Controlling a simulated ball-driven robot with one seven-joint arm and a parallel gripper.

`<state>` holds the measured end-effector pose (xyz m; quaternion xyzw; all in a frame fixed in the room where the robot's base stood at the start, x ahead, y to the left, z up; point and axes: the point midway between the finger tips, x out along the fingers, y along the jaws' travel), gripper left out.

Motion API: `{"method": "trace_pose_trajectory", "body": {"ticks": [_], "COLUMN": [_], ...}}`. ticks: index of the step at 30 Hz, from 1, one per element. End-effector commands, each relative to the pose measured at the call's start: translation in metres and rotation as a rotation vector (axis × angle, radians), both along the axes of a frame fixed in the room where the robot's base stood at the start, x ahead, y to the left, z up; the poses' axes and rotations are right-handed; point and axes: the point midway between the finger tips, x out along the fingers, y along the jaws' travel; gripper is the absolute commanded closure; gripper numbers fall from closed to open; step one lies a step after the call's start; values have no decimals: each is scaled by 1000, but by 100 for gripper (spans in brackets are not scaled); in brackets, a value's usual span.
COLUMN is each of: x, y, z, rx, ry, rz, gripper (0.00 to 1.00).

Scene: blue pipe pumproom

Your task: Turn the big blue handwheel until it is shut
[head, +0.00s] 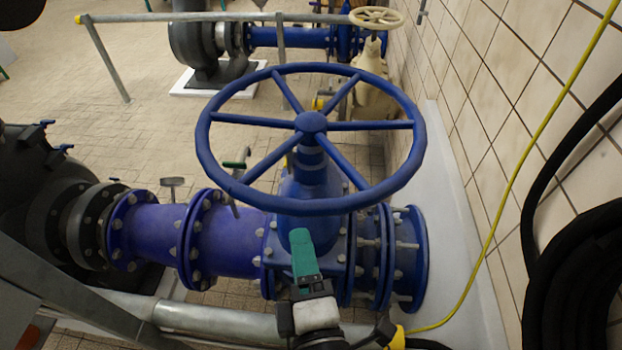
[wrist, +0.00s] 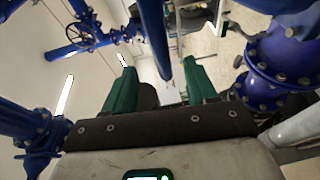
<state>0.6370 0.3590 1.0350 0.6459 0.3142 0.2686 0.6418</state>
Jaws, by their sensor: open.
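The big blue handwheel (head: 311,122) lies roughly level in the middle of the head view, with several spokes meeting at a central hub above a blue valve body. My gripper (head: 300,236) is just below the near edge of the rim in that picture; one green finger shows and the other is hidden. In the wrist view my gripper (wrist: 160,66) has its two green fingers spread wide. A blue bar (wrist: 152,32), seemingly part of the wheel's rim, shows in the gap between them. I cannot tell whether it touches either finger.
A tiled wall (head: 490,120) with a yellow cable (head: 522,170) and black hoses (head: 580,270) stands at the right. A blue flanged pipe (head: 225,243) runs left below the wheel. A metal rail (head: 220,320) crosses the front. A cream handwheel (head: 376,17) is behind.

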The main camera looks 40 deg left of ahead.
Motion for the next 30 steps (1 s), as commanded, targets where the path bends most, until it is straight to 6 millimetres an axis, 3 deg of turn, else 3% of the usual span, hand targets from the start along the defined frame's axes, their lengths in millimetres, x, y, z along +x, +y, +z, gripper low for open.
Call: {"method": "trace_pose_trajectory", "body": {"ticks": [8, 21, 30], "x": [14, 62, 71], "y": [16, 70, 81], "z": [0, -5, -6], "rx": [1, 1, 1], "ry": [0, 1, 1], "rz": [0, -1, -1], "gripper": [43, 43, 43]}}
